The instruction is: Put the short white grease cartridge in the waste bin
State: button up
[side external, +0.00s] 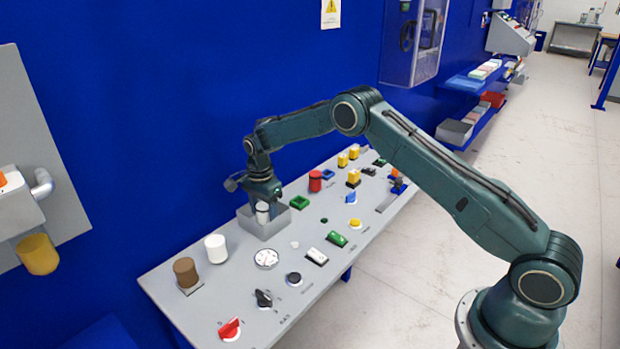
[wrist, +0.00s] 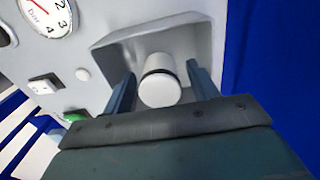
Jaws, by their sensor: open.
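A white cartridge with a dark band (wrist: 160,82) is between my fingers in the wrist view, inside the mouth of the grey bin (wrist: 210,38). It also shows in the side view (side external: 262,213), below my gripper (side external: 263,196) and within the bin walls (side external: 272,229). In the wrist view my gripper (wrist: 160,72) is open, with one finger on each side of the cartridge and small gaps visible. Whether the cartridge rests on the bin floor cannot be told. A second white cylinder (side external: 216,249) stands upright on the grey panel, left of the bin.
A brown cylinder (side external: 186,272) stands on the panel's left part. Knobs, switches and a dial (side external: 266,259) lie in front. A blue wall (side external: 200,120) rises behind.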

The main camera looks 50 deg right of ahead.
aim_at(263, 205)
notch_tip(263, 205, up, 11)
jog(key=shift+r, duration=0.5)
dwell(0.6)
jog(key=s+a+r+n+t, duration=0.1)
jog(key=s+r+n+t, duration=0.2)
jog(key=s+r+n, duration=1.15)
jog(key=s+r+n+t, duration=0.1)
jog(key=s, duration=1.3)
jog(key=s+a+r+n+t, duration=0.1)
jog(key=s+n, duration=0.1)
jog(key=s, duration=1.3)
jog(key=shift+r+t, duration=0.3)
jog(key=shift+r, duration=0.05)
